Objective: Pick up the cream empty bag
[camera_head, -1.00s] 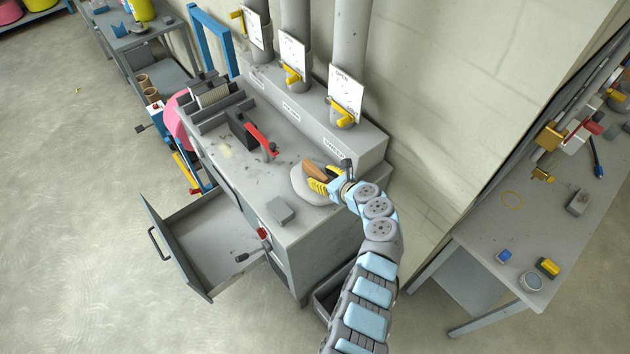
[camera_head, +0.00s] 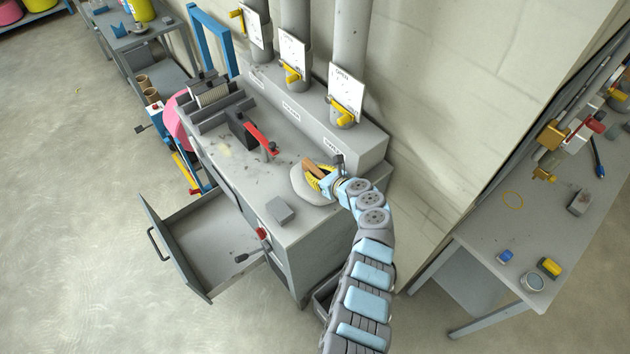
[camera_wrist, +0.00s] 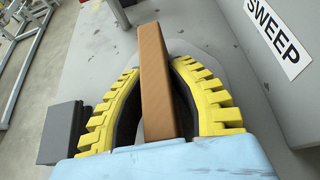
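My gripper (camera_head: 318,178) is over the right end of the grey bench top. Its yellow ribbed fingers (camera_wrist: 160,65) lie on both sides of a brown block (camera_wrist: 155,75); whether they press on it is unclear. The brown block also shows in the head view (camera_head: 312,165). A pale rounded flat thing (camera_head: 304,191) lies on the bench under the gripper and block; its pale outline also shows behind the fingertips in the wrist view. It may be the cream bag, but I cannot tell. No other cream bag is clear.
A red-handled clamp (camera_head: 262,139) and a small grey block (camera_head: 280,210) are on the bench. Grey pipes with yellow valves (camera_head: 342,108) stand behind. An open drawer (camera_head: 205,240) juts out in front. A second bench (camera_head: 490,230) stands at right.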

